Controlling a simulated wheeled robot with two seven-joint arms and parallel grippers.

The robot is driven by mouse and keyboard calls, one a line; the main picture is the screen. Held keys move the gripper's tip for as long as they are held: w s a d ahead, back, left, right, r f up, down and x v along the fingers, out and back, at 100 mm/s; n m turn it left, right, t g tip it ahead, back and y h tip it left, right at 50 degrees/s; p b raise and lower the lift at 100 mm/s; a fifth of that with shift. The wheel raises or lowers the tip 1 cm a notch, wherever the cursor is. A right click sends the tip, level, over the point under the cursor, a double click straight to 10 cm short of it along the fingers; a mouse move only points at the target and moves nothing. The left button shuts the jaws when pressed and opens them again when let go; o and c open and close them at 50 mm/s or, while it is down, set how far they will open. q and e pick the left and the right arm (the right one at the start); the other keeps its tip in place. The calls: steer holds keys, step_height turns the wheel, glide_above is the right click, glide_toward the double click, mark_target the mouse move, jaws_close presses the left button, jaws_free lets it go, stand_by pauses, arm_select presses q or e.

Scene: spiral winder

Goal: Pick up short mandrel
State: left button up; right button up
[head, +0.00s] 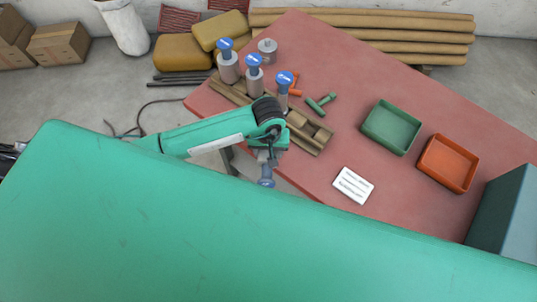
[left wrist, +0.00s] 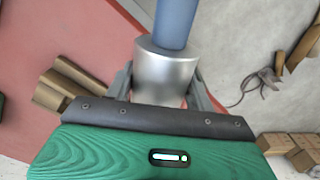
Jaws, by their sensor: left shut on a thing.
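My left gripper (head: 267,162) is near the front-left edge of the red table. In the left wrist view (left wrist: 165,92) its fingers are closed around a silver metal cylinder (left wrist: 165,72) with a blue shaft, a mandrel. The blue end of this mandrel (head: 266,183) shows below the gripper in the head view; most of it is hidden by my arm. Three more blue-topped mandrels stand at the back left: one at the left (head: 229,68), one in the middle (head: 255,78), and a slimmer one (head: 283,98) at the right. My right gripper is in neither view.
Small green pieces (head: 322,103), a green tray (head: 391,127), an orange tray (head: 447,163) and a white label card (head: 353,185) are on the table (head: 345,70). The table middle is clear.

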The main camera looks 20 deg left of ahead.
arm_select(q)
step_height(320, 180, up, 17)
steer(key=b, duration=0.4)
steer(key=shift+f, duration=0.2)
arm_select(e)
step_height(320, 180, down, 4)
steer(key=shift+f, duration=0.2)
arm_select(q)
steer(key=shift+d, duration=0.15)
